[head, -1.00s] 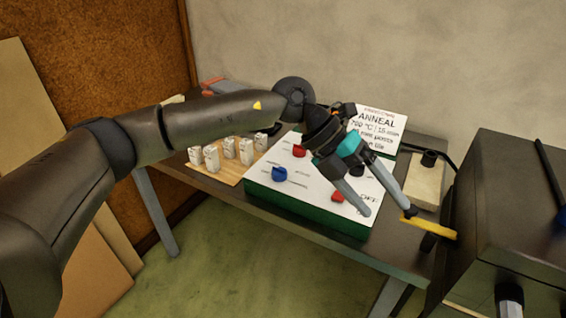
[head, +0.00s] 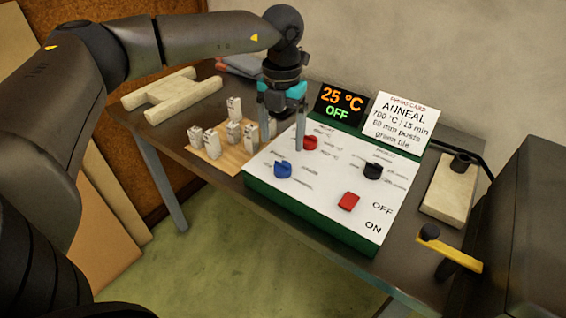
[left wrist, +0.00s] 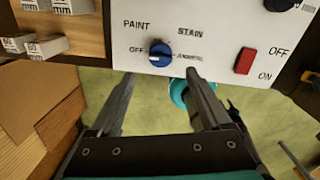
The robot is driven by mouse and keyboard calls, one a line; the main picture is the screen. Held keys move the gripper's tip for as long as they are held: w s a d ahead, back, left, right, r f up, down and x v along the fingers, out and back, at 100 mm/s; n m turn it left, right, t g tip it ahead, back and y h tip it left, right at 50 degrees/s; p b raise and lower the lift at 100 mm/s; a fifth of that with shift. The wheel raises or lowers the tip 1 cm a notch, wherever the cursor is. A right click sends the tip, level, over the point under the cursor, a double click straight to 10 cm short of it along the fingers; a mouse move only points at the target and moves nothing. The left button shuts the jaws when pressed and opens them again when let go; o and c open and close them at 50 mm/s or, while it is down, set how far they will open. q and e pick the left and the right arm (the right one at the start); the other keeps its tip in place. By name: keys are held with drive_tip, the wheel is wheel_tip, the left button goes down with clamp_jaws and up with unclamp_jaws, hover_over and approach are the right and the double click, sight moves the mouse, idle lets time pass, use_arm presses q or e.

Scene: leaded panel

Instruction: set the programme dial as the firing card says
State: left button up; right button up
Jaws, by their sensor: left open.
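The control box (head: 327,206) has a white sloped top. The blue dial (head: 282,169) sits at its front left; in the left wrist view the same blue dial (left wrist: 160,53) has PAINT, STAIN and OFF beside it, with a blurred word on its right. Its white mark appears to lie towards OFF. The firing card (head: 401,120) reads ANNEAL, 700 °C / 15 min, 60 mm posts, green tile. My left gripper (head: 282,134) is open and empty, pointing down above the box's back left, near a red dial (head: 310,142). My right gripper is not seen.
The display (head: 339,104) reads 25 °C OFF. A black dial (head: 373,171) and a red switch (head: 348,201) by OFF and ON share the box top. Several white posts (head: 233,131) stand to the left. A dark kiln-like box (head: 532,220) with a yellow handle (head: 458,254) is at right.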

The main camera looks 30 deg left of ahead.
sight(283, 163)
use_arm(q)
wheel_tip(283, 163, down, 7)
drive_tip(key=shift+r+b, duration=0.2)
drive_tip(key=shift+b, duration=0.15)
drive_tip(key=shift+f, duration=0.7)
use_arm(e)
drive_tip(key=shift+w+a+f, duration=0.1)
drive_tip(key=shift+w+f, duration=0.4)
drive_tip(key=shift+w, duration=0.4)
use_arm(q)
drive_tip(key=shift+c, duration=0.2)
clamp_jaws()
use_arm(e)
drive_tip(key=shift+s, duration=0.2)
